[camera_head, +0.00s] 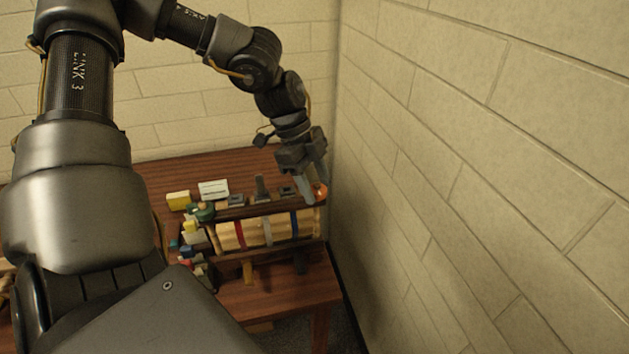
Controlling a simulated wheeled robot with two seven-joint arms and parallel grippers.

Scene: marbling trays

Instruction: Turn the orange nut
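The orange nut (321,190) is a small bright piece at the right end of a dark wooden rack, close to the wall. My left gripper (316,195) points down right at it, with its grey fingers spread; one finger is to the left of the nut and the other passes beside or behind it. I cannot tell whether the fingers touch the nut. My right gripper is not in view.
The rack holds pale rolls with red, grey and blue bands (267,231). Dark clamps (261,188), a white card (213,190) and a yellow block (178,200) stand behind it. Small coloured blocks sit at its left. The brick wall (430,150) is close on the right.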

